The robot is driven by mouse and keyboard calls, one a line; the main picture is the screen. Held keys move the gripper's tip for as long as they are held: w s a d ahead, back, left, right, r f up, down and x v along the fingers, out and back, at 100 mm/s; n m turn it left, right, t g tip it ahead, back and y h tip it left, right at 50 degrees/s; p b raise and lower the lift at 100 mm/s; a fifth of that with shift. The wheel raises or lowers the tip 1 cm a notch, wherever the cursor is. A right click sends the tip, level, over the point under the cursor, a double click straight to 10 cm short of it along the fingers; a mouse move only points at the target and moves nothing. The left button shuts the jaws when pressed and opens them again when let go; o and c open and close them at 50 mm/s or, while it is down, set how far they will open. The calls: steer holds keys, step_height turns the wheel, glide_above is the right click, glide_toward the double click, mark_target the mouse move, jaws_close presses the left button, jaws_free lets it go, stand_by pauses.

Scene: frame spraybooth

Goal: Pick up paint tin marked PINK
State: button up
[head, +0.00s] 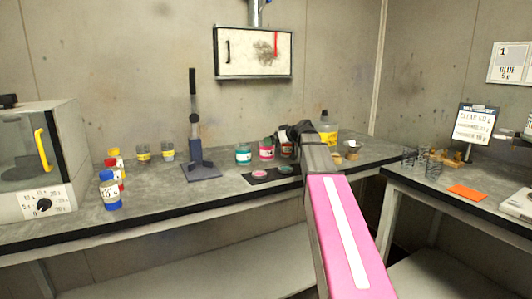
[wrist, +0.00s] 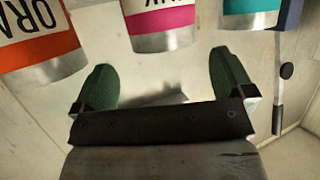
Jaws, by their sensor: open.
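The pink-banded tin (head: 266,151) stands on the back bench in the head view, between a teal-banded tin (head: 243,155) and an orange-banded tin partly hidden by my arm. In the wrist view, the pink tin (wrist: 162,22) shows inverted lettering, only partly in frame, ending in what looks like "NK". My gripper (wrist: 163,62) has its two green fingers spread wide and empty. The pink tin lies ahead of the gap between them, apart from both. In the head view my gripper (head: 291,134) is close to the tins, its fingers hard to make out.
The orange tin (wrist: 38,45) and teal tin (wrist: 250,14) flank the pink one closely. A black-handled stand (head: 194,140) is to the left, a yellow-labelled bottle (head: 328,131) to the right.

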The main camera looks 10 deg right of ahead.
steer(key=shift+x, duration=2.75)
steer(key=shift+s+a+f, duration=0.1)
steer(key=shift+s+a, duration=0.05)
steer(key=shift+s, duration=0.05)
steer(key=c, duration=1.1)
